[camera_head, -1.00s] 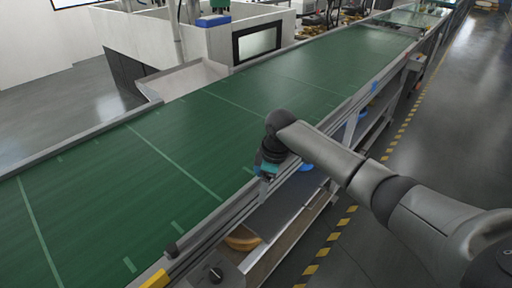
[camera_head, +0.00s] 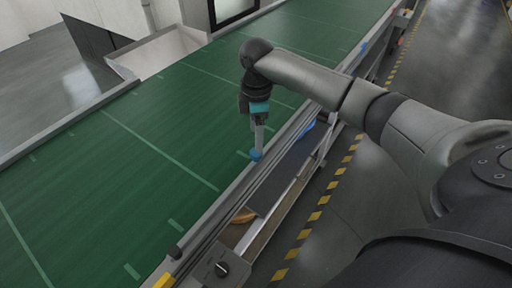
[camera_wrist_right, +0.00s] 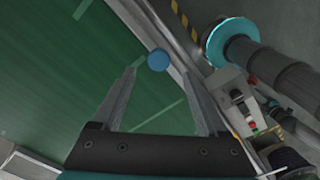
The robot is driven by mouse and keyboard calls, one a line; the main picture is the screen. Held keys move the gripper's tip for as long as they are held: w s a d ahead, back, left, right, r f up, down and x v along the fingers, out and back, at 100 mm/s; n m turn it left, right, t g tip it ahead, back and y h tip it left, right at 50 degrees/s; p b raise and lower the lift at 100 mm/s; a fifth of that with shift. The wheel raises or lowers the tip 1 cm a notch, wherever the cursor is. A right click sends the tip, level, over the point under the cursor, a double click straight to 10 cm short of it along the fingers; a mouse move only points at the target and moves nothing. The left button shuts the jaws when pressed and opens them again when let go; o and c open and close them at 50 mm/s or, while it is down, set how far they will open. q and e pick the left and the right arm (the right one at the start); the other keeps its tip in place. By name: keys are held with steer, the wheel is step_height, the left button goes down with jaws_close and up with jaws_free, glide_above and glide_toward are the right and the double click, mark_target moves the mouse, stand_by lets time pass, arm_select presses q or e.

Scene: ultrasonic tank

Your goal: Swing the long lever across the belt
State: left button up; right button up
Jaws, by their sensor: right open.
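A blue round knob (camera_head: 256,155) sits at the near edge of the green belt. It also shows in the right wrist view (camera_wrist_right: 158,60), just past and between the fingertips. A grey bar appears to run along the belt's edge from the knob towards a dark post (camera_head: 175,252); I cannot clearly tell this lever from the rail beside it. My right gripper (camera_head: 258,146) points down right over the knob. In the right wrist view its fingers (camera_wrist_right: 160,73) are apart with nothing between them. Contact with the knob cannot be told. My left gripper is not in view.
The green belt (camera_head: 110,180) is clear. A shelf (camera_head: 285,175) under the belt holds an orange-brown item (camera_head: 243,216). The floor has a yellow-black stripe (camera_head: 318,212).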

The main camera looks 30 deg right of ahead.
step_height(320, 180, down, 5)
steer(key=shift+r, duration=0.15)
steer(key=shift+w+f, duration=0.1)
steer(key=shift+f, duration=0.65)
steer(key=shift+c, duration=0.9)
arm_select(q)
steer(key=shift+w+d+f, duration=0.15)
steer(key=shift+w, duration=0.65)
arm_select(e)
jaws_close()
